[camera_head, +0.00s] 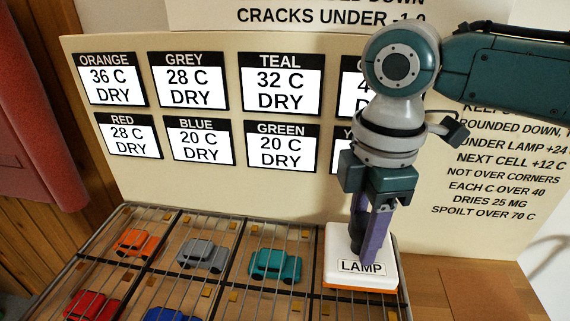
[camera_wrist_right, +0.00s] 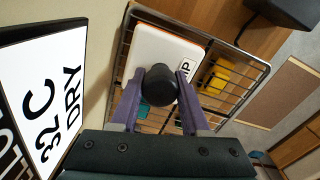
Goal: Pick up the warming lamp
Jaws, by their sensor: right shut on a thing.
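The warming lamp (camera_head: 345,272) is a flat white block with an orange lower edge, a LAMP label and a dark knob on top. It is over the back-right cell of the wire rack. I cannot tell whether it touches the rack. My right gripper (camera_head: 369,238) points down at it with purple fingers shut on the knob. In the right wrist view the black knob (camera_wrist_right: 159,86) sits between the two fingers, with the white lamp top (camera_wrist_right: 158,48) beyond it. What lies under the lamp is hidden. My left gripper is out of view.
The rack (camera_head: 228,231) holds an orange car (camera_head: 136,242), a grey car (camera_head: 202,256), a teal car (camera_head: 276,265), and red and blue ones in front. A yellow car (camera_wrist_right: 232,76) shows in the wrist view. A board (camera_head: 220,190) with temperature cards stands close behind.

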